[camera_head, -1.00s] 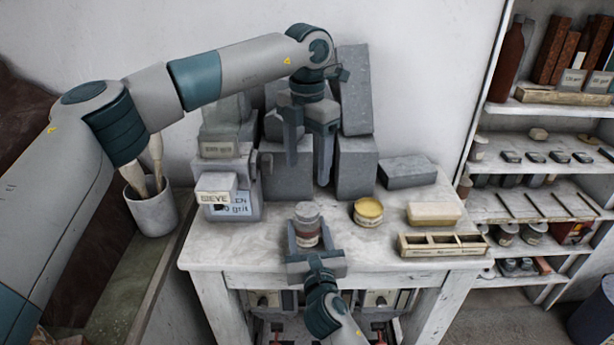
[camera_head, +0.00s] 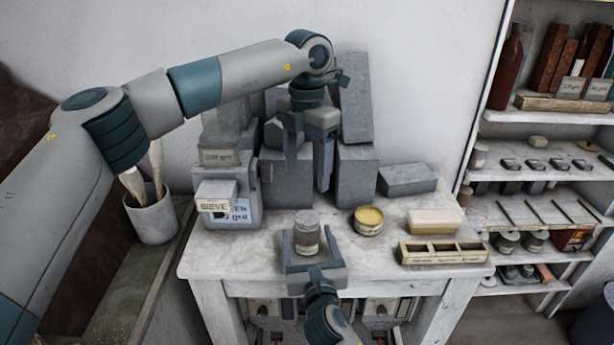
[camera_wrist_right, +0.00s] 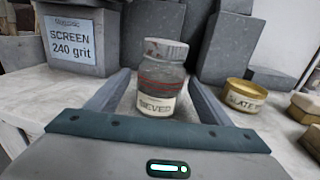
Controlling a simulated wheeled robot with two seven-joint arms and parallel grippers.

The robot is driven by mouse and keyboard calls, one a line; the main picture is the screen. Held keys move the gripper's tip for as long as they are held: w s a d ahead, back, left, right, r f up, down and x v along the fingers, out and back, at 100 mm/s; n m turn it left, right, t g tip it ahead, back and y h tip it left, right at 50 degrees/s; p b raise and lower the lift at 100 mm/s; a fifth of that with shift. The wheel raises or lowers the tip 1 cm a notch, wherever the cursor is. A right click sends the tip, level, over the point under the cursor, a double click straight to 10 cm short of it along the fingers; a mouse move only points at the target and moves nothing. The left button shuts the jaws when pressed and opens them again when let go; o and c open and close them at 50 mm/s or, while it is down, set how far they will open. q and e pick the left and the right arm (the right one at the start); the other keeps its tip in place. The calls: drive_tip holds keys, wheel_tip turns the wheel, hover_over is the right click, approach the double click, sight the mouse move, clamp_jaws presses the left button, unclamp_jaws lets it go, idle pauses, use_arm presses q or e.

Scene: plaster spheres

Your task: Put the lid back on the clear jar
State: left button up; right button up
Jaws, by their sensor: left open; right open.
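My right gripper (camera_head: 309,240) is open, low at the table's front, with one finger on each side of the jar and gaps between. My left gripper (camera_head: 309,182) is open and empty, pointing down above and behind the jar.
A yellow tin (camera_head: 368,222), a pale block (camera_head: 434,221) and a compartmented wooden tray (camera_head: 443,253) stand right of the jar. Grey blocks (camera_head: 356,174) line the back. A "SCREEN 240 grit" box (camera_wrist_right: 78,45) stands at left. The table between jar and tin is clear.

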drive_tip(key=s+d+b, duration=0.2)
drive_tip(key=s+b, duration=0.1)
drive_tip(key=s, duration=1.3)
drive_tip(key=shift+s+d, duration=0.25)
drive_tip(key=shift+d, duration=0.1)
